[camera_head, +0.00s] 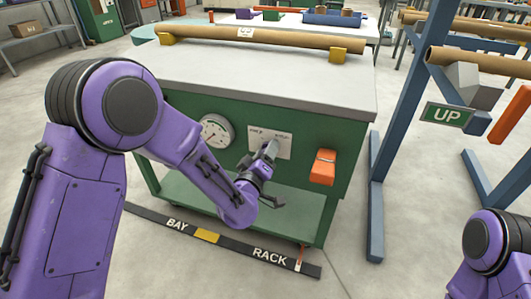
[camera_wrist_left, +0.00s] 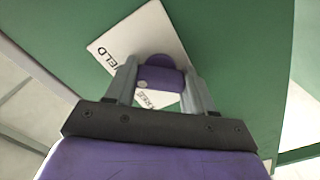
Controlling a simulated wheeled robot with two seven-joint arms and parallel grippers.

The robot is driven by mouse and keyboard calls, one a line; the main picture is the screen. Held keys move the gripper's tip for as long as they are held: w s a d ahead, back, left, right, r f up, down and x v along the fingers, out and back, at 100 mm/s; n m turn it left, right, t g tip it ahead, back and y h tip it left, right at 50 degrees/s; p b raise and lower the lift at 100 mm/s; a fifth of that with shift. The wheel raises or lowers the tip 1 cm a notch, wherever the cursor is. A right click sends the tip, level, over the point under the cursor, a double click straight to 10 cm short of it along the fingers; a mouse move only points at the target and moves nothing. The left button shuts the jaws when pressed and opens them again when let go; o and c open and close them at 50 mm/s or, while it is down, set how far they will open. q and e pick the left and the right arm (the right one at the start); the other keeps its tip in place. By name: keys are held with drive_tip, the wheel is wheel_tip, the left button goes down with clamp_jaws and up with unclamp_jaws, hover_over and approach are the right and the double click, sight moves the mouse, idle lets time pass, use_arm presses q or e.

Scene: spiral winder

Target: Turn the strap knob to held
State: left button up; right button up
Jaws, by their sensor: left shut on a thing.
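The strap knob (camera_wrist_left: 160,72) is purple with a pale dot on it. It sits on a white label plate (camera_wrist_left: 115,45) on the cabinet's green front. The plate also shows in the head view (camera_head: 284,140); its print is too small to read there. In the left wrist view the letters "ELD" show at the plate's left; other lettering below the knob is partly hidden. My left gripper (camera_head: 270,150) is at the plate, its two fingers on either side of the knob and shut on it. The knob is hidden behind the gripper in the head view.
The green cabinet (camera_head: 250,85) has a grey top with a cardboard tube (camera_head: 210,35) on yellow blocks. A dial gauge (camera_head: 216,131) is left of the plate, an orange box (camera_head: 322,167) right of it.

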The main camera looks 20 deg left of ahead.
use_arm(q)
drive_tip(key=shift+a, duration=0.1)
drive_tip(key=o, duration=1)
drive_tip(key=shift+o, duration=0.2)
drive_tip(key=s+p, duration=0.1)
drive_tip(key=s, duration=0.9)
drive_tip(key=shift+s+a, duration=0.15)
drive_tip(key=shift+s, duration=0.15)
